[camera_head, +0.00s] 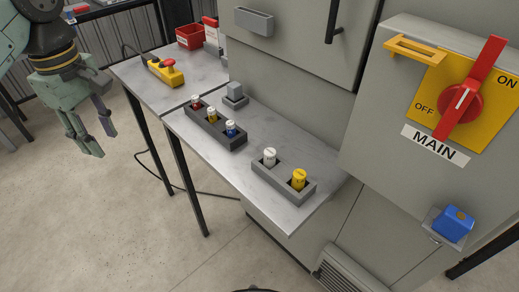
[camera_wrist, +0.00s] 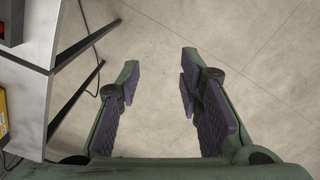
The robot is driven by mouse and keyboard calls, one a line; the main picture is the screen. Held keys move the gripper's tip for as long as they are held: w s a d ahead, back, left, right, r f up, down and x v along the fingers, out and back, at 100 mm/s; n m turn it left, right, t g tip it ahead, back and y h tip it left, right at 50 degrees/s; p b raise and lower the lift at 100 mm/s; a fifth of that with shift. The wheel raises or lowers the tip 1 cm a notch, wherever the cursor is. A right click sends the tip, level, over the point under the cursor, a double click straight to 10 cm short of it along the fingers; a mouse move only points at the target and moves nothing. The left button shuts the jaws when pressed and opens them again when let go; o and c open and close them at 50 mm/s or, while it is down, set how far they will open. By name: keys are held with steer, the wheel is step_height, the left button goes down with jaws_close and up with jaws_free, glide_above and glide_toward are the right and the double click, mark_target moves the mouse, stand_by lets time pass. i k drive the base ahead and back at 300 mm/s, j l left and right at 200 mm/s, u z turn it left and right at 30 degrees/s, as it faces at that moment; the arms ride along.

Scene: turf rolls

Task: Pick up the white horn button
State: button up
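A white cylindrical button (camera_head: 269,157), which I take for the white horn button, stands upright in the left socket of a grey two-hole tray (camera_head: 277,180). A yellow button (camera_head: 299,179) stands in the tray's right socket. Small dark marks show on the white one, too small to read. My gripper (camera_head: 95,137) hangs at the upper left, in front of the table and well apart from the button. In the wrist view my gripper (camera_wrist: 160,70) is open, with only bare floor between its fingers. The button is not in the wrist view.
A grey rack (camera_head: 216,133) with red, yellow and blue-marked cylinders and a grey block (camera_head: 235,92) share the table (camera_head: 250,125). A yellow pendant box (camera_head: 163,72) lies on the farther table. A cabinet with a red MAIN switch (camera_head: 461,103) rises behind at right.

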mark_target(269, 154)
steer(key=i+l+u, duration=0.1)
steer(key=l, duration=1.75)
steer(key=i+u, duration=0.05)
